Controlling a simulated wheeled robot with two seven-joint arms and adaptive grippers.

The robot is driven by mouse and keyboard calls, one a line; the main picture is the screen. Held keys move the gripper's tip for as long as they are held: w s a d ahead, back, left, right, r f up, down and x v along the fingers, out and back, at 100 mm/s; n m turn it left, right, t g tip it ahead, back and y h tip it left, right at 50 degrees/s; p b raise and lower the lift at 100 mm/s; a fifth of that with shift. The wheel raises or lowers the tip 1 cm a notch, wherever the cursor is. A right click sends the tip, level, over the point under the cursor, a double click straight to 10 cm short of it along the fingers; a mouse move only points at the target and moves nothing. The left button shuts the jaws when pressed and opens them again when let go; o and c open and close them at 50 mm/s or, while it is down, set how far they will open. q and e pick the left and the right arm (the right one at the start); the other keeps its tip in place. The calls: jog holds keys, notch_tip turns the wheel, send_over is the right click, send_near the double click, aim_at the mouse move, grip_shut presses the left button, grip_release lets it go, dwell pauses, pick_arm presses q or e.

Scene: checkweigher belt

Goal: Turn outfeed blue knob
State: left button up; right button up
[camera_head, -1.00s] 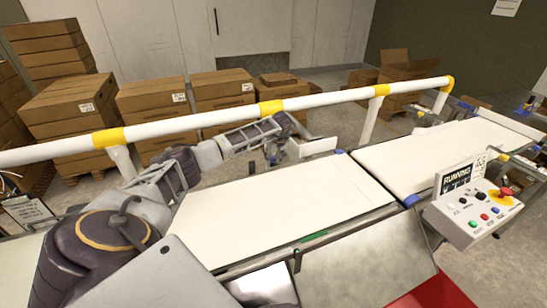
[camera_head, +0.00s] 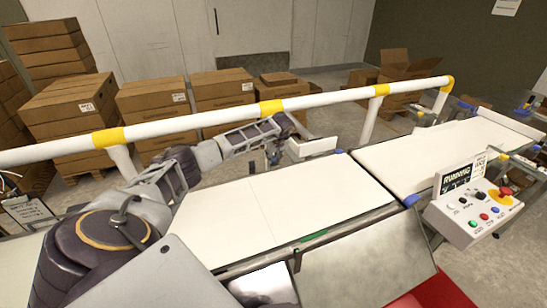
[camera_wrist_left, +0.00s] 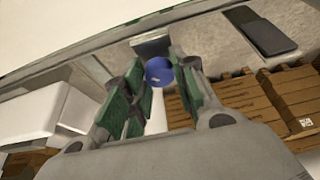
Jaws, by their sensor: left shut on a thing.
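The blue knob (camera_wrist_left: 159,71) shows in the left wrist view, round, between the fingertips of my left gripper (camera_wrist_left: 160,80). The green-padded fingers stand on both sides of the knob and are shut on it. In the head view my left gripper (camera_head: 274,154) is small and dark, at the far side of the near belt (camera_head: 290,205), below the white rail. The knob's hold is too small to make out there. My right gripper is not in view.
A white rail with yellow bands (camera_head: 215,117) runs behind the belts, close to my left arm. Cardboard boxes (camera_head: 70,105) stand behind it. A control panel (camera_head: 475,213) with a red button and a display reading RUNNING stands at the right.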

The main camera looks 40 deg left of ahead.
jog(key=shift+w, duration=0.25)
pick_arm(q)
jog(key=shift+a+m, duration=0.1)
jog(key=shift+m, duration=0.6)
jog(key=m+t+h, duration=0.1)
jog(key=m, duration=0.2)
jog(key=shift+s+b, duration=0.15)
jog(key=shift+b, duration=0.15)
jog(key=shift+a+m+t+h+b, duration=0.1)
jog(key=shift+m+t+h+b, duration=0.35)
jog(key=shift+m, duration=1.05)
jog(key=shift+m+h, duration=0.35)
jog(key=shift+m, duration=0.25)
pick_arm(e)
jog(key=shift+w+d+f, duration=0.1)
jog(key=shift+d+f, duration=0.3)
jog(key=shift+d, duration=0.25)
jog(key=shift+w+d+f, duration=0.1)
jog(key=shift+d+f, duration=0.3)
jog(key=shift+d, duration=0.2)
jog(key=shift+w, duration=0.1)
